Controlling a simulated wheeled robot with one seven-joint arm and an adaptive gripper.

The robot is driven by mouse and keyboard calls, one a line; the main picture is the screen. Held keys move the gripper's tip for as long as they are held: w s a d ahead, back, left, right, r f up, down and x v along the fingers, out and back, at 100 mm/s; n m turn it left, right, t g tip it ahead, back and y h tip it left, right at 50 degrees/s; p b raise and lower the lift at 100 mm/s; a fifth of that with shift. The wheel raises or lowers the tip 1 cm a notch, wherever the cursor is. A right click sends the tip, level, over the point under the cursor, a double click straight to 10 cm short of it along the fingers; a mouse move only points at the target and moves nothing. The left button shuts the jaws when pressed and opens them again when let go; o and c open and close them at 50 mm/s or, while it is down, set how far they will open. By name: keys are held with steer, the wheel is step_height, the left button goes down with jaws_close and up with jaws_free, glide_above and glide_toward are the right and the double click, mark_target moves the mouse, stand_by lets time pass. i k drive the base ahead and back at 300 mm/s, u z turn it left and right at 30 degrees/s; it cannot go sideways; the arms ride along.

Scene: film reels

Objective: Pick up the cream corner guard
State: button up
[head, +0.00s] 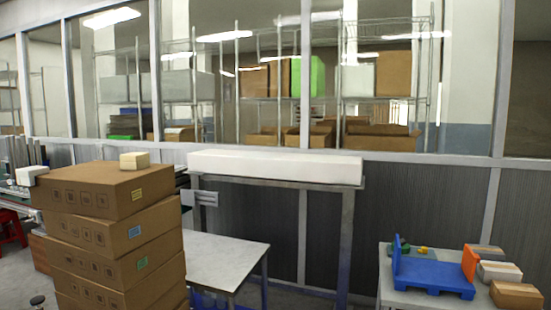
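A small cream block-like piece (134,160) lies on the back edge of the top cardboard box, at left in the head view. It looks like a cream corner guard. A second, paler piece (31,175) sits at the left corner of the same top box, and its shape is hard to make out. The cardboard boxes (112,232) stand in a tall stack. My gripper is not in view.
A white table (222,258) stands right of the stack. Behind it, a taller metal stand bears a long white block (275,167). At lower right, a table (395,290) holds a blue pallet-like piece (432,277) and several small boxes (516,295). Windows close off the back.

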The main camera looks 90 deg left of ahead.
mark_target(133, 161)
steer(key=i, duration=0.85)
steer(key=u, duration=4.65)
steer(key=i, duration=0.35)
steer(key=z, duration=0.1)
